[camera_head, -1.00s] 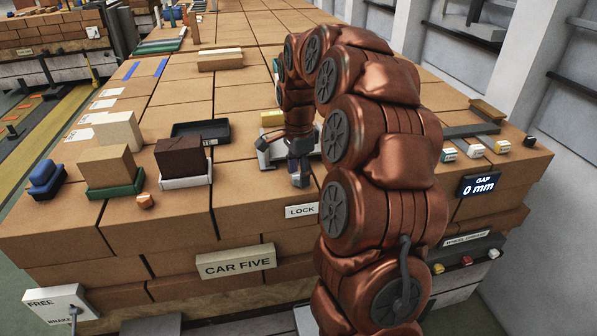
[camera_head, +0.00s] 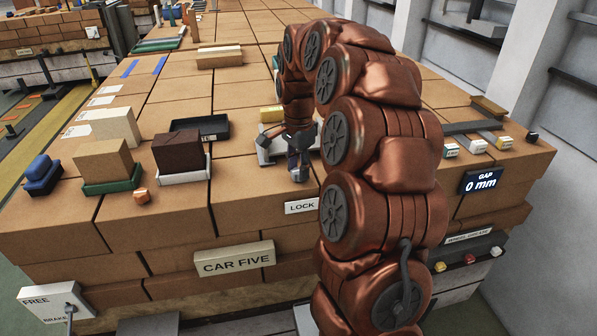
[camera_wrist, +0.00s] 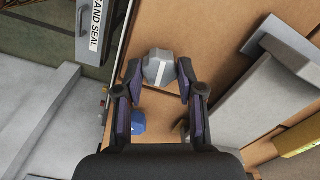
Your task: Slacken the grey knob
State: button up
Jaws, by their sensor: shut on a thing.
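The grey knob (camera_wrist: 158,70) is faceted and sits between my fingertips in the wrist view. My gripper (camera_wrist: 157,82) is shut on it, one dark finger on each side. In the head view my gripper (camera_head: 299,160) points down at the near edge of the brick stack, with the grey knob (camera_head: 299,175) at its tips, just behind the LOCK label (camera_head: 301,207). My arm hides what lies to the right.
A blue object (camera_wrist: 138,123) shows between my fingers. A pale metal fixture (camera_head: 270,154) stands close behind my gripper. Trays with brick blocks (camera_head: 112,187) stand to the left, with a small orange piece (camera_head: 141,196). A display (camera_head: 481,181) reads GAP 0 mm.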

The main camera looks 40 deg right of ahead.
jog(key=n+b, duration=0.3)
jog(key=shift+f+n, duration=0.25)
jog(key=shift+n, duration=0.05)
jog(key=n+b, duration=0.2)
jog(key=n, duration=0.2)
jog(key=shift+r+n+b, duration=0.1)
jog(key=shift+n+b, duration=0.2)
jog(key=shift+b, duration=0.05)
jog(key=n+b, duration=0.1)
jog(key=n, duration=0.3)
jog(key=shift+r, duration=0.1)
jog(key=n, duration=0.8)
jog(key=shift+r+n, duration=0.1)
jog(key=shift+n, duration=0.2)
jog(key=n+p, duration=0.1)
jog(key=n, duration=0.3)
jog(key=shift+p, duration=0.35)
jog(key=n+p, duration=0.1)
jog(key=n, duration=0.4)
jog(key=shift+r+p, duration=0.1)
jog(key=shift+p, duration=0.25)
jog(key=shift+n+p, duration=0.6)
jog(key=shift+n, duration=1)
